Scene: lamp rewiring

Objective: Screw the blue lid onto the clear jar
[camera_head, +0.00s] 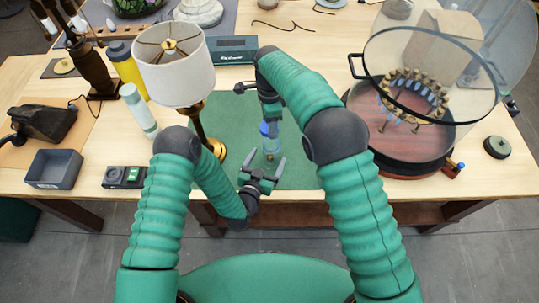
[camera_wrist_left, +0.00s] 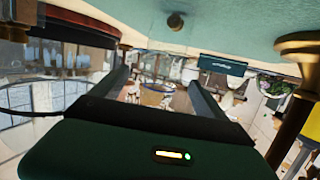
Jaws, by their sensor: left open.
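The clear jar (camera_head: 271,147) stands on the green mat (camera_head: 305,172) near the front of the table. The blue lid (camera_head: 266,129) shows at the top of the jar; I cannot tell whether it is seated or just above it. My left gripper (camera_head: 263,168) is open, its two fingers spread just in front of the jar. In the left wrist view the open fingers (camera_wrist_left: 158,88) frame a thin blue ring, too unclear to name surely. My right gripper (camera_head: 270,113) points down over the lid from behind; its fingers are too small and covered to read.
A lamp with a white shade (camera_head: 174,66) and brass stem stands close left of my left gripper. A large glass-lidded round case (camera_head: 400,150) stands right. A dark box (camera_head: 231,50) lies behind. The mat right of the jar is partly covered by my right arm.

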